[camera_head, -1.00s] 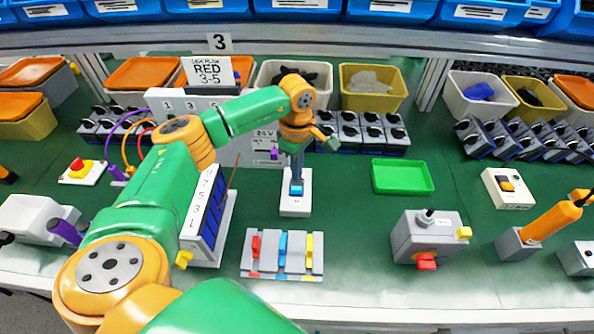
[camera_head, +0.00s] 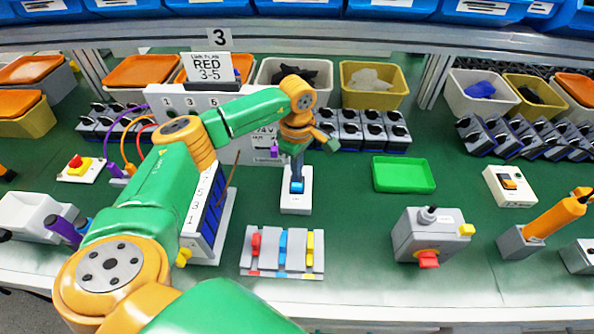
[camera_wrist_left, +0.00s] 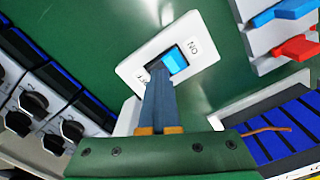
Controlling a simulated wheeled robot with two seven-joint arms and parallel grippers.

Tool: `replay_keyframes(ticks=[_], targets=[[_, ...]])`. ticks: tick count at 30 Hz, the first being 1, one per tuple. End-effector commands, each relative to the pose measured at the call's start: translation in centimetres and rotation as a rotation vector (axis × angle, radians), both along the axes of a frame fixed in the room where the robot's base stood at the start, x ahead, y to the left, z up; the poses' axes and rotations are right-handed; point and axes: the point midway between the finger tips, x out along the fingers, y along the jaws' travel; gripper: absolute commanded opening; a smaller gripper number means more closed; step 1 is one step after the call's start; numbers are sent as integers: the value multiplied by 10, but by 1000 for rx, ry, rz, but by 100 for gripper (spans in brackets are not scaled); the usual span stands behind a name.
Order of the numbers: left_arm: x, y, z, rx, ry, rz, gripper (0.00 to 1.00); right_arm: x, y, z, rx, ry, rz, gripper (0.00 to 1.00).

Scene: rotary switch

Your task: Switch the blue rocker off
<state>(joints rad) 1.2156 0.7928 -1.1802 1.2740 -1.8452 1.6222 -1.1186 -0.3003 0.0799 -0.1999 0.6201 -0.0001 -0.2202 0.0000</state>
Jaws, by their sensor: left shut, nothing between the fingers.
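The blue rocker (camera_head: 297,187) sits in a white plate (camera_head: 296,205) lying on the green bench top, in the middle of the head view. In the left wrist view, the rocker (camera_wrist_left: 176,60) shows bright blue at its ON end, and my fingers cover its other end. My left gripper (camera_head: 297,178) points down with its fingers shut and empty. In the wrist view, its fingertips (camera_wrist_left: 158,68) are at the rocker's OFF end; I cannot tell whether they press on it. My right gripper is not in view.
A panel with red, blue and yellow levers (camera_head: 283,252) lies in front of the plate. A blue-fronted panel (camera_head: 208,215) stands to the left. A green tray (camera_head: 403,174) and a grey box with a red knob (camera_head: 430,236) are to the right. Bare bench surrounds the plate's right side.

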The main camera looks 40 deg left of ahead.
Motion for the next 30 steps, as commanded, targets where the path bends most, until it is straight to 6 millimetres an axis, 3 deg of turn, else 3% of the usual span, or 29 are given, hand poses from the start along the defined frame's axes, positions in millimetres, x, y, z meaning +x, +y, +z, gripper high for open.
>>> replay_keyframes(ticks=[18,30], targets=[[0,0,69,0,0,-1,0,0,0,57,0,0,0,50],[0,0,69,0,0,0,0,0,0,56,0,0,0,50]])
